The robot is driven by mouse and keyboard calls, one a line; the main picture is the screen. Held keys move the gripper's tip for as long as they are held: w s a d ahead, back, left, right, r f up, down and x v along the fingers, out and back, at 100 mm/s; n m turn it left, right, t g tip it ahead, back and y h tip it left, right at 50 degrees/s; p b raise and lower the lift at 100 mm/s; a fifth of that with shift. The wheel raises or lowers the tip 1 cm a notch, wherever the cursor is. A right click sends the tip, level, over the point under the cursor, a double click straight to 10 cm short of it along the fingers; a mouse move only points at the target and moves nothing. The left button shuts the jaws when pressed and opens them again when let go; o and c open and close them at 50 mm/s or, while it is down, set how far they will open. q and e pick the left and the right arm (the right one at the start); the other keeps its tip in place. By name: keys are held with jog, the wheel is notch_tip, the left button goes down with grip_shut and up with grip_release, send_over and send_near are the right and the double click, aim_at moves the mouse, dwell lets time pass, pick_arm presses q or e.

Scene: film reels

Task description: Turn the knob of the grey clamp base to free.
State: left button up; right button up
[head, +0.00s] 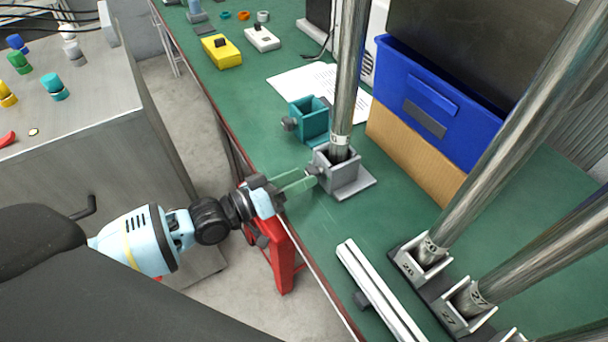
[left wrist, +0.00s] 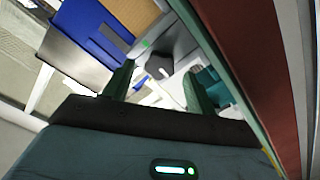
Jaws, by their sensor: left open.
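The grey clamp base (head: 349,188) stands on the green table and holds an upright metal pole (head: 346,85). Its dark knob (head: 312,171) is on the side facing my left arm. My left gripper (head: 303,180) has green fingers and reaches in from the left, its tips at the knob. In the left wrist view the knob (left wrist: 158,66) shows between the two spread fingers (left wrist: 156,88), with a gap on both sides. A small green mark (left wrist: 146,43) shows on grey beside the knob. My right gripper is out of view.
A teal clamp base (head: 311,122) with its own knob stands just behind. A blue bin (head: 440,95) on a cardboard box is at the right. More poles stand in clamps at lower right, near a white rail (head: 375,292). A red stand (head: 282,262) is beside the table edge.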

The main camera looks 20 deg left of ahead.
pick_arm(q)
jog(key=v, duration=0.5)
jog(key=shift+s+a, duration=0.2)
jog(key=shift+s, duration=0.05)
dwell(0.3)
